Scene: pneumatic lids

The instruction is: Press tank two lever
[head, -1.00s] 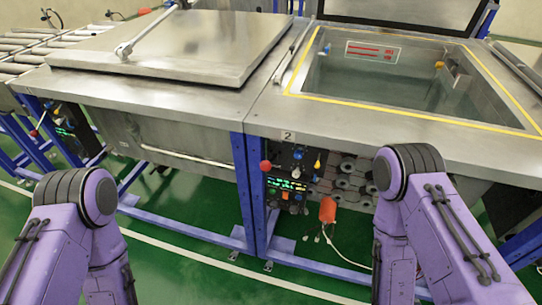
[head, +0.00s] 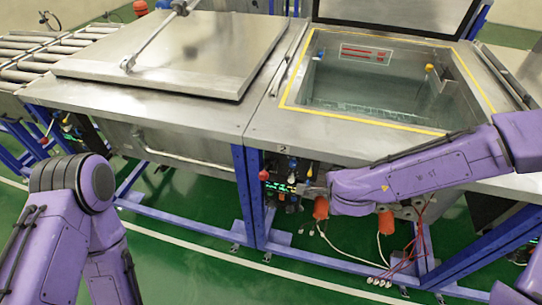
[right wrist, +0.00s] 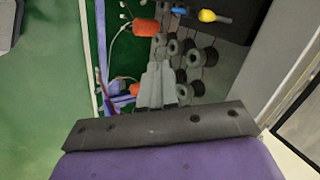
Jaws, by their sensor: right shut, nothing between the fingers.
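Tank two (head: 262,122), marked with a "2" label, stands at right with its lid raised and liquid inside. On its front is a dark control panel (head: 275,187) with green digits. A red ball knob (head: 264,175), apparently the lever's end, sits at the panel's left edge. My right gripper (head: 304,189) is just right of the panel, apart from the red knob. In the right wrist view its fingers (right wrist: 157,68) are shut and empty, pointing toward cables and fittings. The red knob is not identifiable there. My left arm shows at the left, but its gripper is out of view.
The left tank's steel lid (head: 170,55) is shut. Orange cylinders (head: 321,208) hang below tank two near my right arm. A yellow knob (right wrist: 207,16) and a blue knob (right wrist: 179,11) show in the right wrist view. Blue frame legs (head: 240,190) flank the panel.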

